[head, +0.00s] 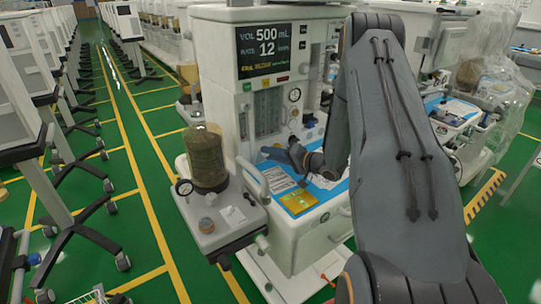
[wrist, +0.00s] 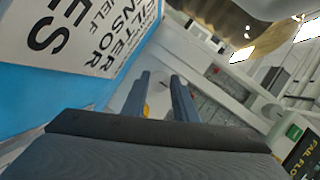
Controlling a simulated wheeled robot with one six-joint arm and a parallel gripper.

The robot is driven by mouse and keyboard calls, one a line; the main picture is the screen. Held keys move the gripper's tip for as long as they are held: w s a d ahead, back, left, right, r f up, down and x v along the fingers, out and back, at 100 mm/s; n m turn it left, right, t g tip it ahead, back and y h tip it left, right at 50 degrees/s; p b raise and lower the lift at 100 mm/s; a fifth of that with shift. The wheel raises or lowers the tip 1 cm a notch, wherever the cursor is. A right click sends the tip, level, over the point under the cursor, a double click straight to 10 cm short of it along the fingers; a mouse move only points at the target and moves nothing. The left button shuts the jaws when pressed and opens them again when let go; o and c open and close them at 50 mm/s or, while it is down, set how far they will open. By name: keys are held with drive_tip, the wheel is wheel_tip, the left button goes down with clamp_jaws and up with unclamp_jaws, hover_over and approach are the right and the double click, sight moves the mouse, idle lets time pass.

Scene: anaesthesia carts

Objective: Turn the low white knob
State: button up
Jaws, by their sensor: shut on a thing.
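My gripper (head: 268,151) is in front of the lower front of the anaesthesia machine (head: 215,70), just above its blue-edged work surface. In the wrist view my two dark fingers (wrist: 160,85) point away from the camera and stand a little apart, with a pale part of the machine between their tips. They are shut on the low white knob there. The knob is mostly hidden by the fingers in the head view, and its outline blends with the white panel in the wrist view. I cannot tell how far it is turned.
A glass canister (head: 207,158) with a gauge stands on the left side unit. A yellow pad (head: 298,202) lies on the work surface below my gripper. A printed label (wrist: 90,35) is close on the left in the wrist view.

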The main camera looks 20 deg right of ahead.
idle(0.3)
drive_tip(key=o, duration=0.8)
drive_tip(key=shift+d, duration=0.1)
drive_tip(key=shift+s, duration=0.1)
drive_tip(key=b+v, duration=0.2)
drive_tip(key=v, duration=0.5)
drive_tip(key=shift+s+d+r, duration=0.1)
drive_tip(key=shift+s+d, duration=0.05)
drive_tip(key=shift+s, duration=0.1)
